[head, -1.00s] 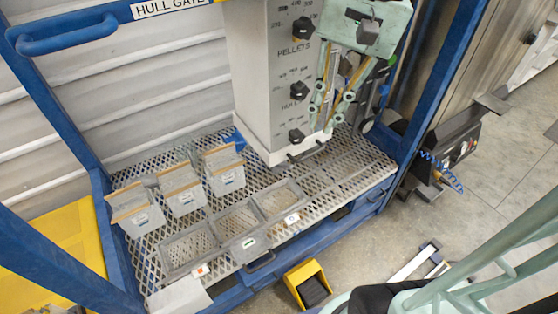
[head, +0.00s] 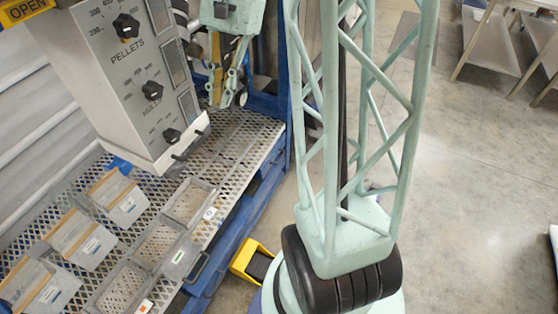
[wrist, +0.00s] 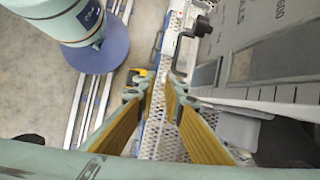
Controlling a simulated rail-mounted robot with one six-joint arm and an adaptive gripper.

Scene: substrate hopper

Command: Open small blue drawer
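The blue bench frame (head: 236,205) runs along the front of the perforated deck in the head view. I cannot single out a small blue drawer on it with certainty. A dark bar handle (head: 196,268) sticks out at the bench front, beside the trays. My gripper (head: 228,99) hangs above the deck, right of the grey dial cabinet. In the wrist view its two yellow-padded fingers (wrist: 159,88) are apart, with nothing between them. A black handle (wrist: 181,55) shows beyond the fingertips, to their right, apart from them.
The grey dial cabinet (head: 130,85) overhangs the deck (head: 232,150). Several grey bins (head: 118,198) and open trays (head: 187,203) stand on it. A yellow bin (head: 250,262) sits on the floor at the bench front.

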